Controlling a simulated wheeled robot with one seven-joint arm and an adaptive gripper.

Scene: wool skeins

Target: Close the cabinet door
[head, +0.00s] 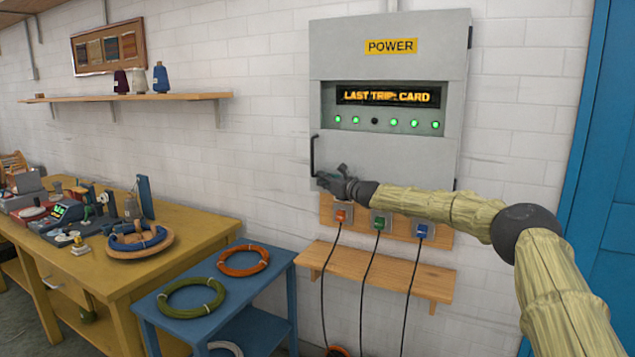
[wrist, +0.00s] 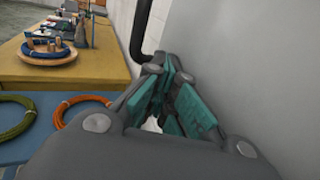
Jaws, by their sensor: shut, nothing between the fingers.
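The grey cabinet (head: 390,65) hangs on the white wall, with a yellow POWER label and a lit display. Its front door (head: 385,160) has a dark vertical handle (head: 313,157) at the lower left. The door looks flush or nearly so; I cannot tell whether a gap is left. My gripper (head: 328,178) is at the door's lower left corner, just below and right of the handle. In the wrist view, its teal-padded fingers (wrist: 172,85) are shut and empty beside the grey door face (wrist: 260,70), with the dark handle (wrist: 152,30) just beyond; contact is unclear.
Below the cabinet are a socket board (head: 360,220) with several cables and a small wooden shelf (head: 385,280). A blue table (head: 225,290) with wire coils and a cluttered yellow workbench (head: 120,275) stand left. A blue door (head: 605,180) is at the right.

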